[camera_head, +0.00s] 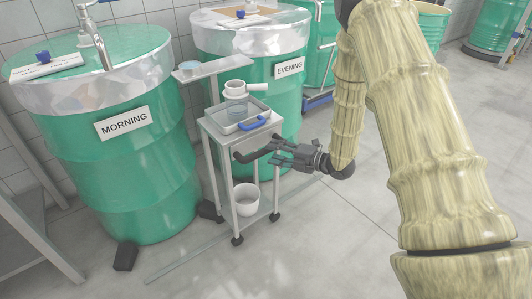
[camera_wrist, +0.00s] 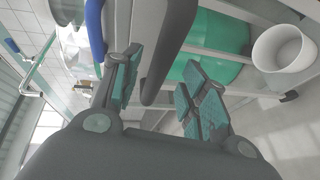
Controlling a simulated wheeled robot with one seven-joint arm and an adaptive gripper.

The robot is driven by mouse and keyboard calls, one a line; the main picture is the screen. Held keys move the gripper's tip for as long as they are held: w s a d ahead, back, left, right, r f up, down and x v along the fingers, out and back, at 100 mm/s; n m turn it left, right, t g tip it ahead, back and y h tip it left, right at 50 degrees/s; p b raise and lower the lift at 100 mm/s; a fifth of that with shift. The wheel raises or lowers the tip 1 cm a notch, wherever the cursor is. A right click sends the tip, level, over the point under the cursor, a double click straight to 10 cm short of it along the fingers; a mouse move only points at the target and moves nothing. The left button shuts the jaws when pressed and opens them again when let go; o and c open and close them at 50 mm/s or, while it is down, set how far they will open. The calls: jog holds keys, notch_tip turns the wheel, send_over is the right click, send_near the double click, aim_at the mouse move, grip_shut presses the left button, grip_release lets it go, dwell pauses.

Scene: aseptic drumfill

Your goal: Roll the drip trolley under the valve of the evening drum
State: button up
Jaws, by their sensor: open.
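The drip trolley (camera_head: 240,133) is a small pale wheeled frame standing in front of the gap between the drums, nearer the green EVENING drum (camera_head: 287,98). It carries a tray with a blue handle (camera_head: 254,123) and a white cup-like fitting (camera_head: 236,90). Its dark push handle (camera_head: 247,156) sticks out at the front. My gripper (camera_head: 279,151) is at this handle from the right. In the wrist view the dark bar (camera_wrist: 168,45) runs between the two spread fingers, with a gap visible to the right finger. I cannot make out the evening drum's valve clearly.
The green MORNING drum (camera_head: 140,165) stands close on the left. A white bucket (camera_head: 246,199) sits on the trolley's lower level. A shelf on a post (camera_head: 213,69) rises behind the trolley. Dark blocks (camera_head: 125,256) lie on the floor.

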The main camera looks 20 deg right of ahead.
aim_at(270, 151)
jog(key=shift+b+x, duration=0.3)
jog(key=shift+x, duration=1.8)
grip_shut()
